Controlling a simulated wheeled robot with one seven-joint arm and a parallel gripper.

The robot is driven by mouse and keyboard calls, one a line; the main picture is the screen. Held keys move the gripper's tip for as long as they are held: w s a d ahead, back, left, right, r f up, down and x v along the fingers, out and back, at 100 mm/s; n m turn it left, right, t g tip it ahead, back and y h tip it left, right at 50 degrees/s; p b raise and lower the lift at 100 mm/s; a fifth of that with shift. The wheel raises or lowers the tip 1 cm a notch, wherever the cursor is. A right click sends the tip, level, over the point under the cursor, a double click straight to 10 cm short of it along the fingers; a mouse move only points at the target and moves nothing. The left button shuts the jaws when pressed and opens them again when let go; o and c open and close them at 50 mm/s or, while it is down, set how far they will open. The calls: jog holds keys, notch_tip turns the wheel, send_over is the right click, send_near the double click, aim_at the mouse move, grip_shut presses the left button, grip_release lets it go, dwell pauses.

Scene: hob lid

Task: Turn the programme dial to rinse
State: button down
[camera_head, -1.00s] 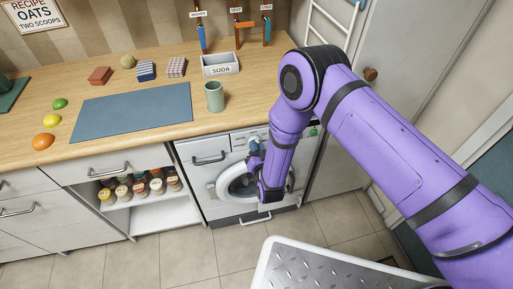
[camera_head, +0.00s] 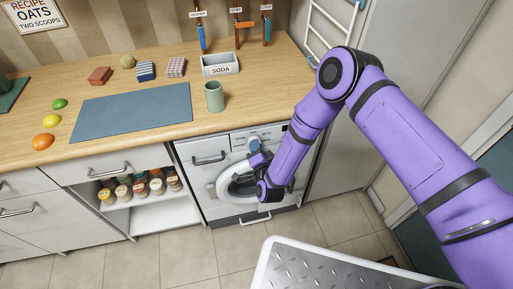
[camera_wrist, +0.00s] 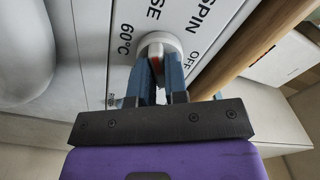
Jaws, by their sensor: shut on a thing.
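The programme dial (camera_wrist: 158,42) is a white round knob on the washing machine's (camera_head: 193,179) front panel. In the wrist view, my gripper (camera_wrist: 158,72) has its two blue fingers closed on the dial's raised grip, one on each side. A red mark shows on the grip between the fingers. Printed words stand around the dial: SPIN, OFF, 60°C and a partly cut-off word ending in "SE". The fingers hide part of the dial, so I cannot tell which word it points to.
The wooden worktop (camera_head: 150,140) overhangs the machine, and its edge runs close to the dial in the wrist view. A green mug (camera_head: 214,97) and the SODA box (camera_head: 220,66) stand on it. The round door is below the dial. Open floor lies in front.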

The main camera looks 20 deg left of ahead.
jog(key=shift+s+f, duration=0.1)
dwell(0.3)
jog(key=c, duration=1.1)
grip_release()
jog(key=shift+c, duration=0.2)
jog(key=v, duration=1)
jog(key=shift+s+d, duration=0.25)
jog(key=shift+s, duration=0.05)
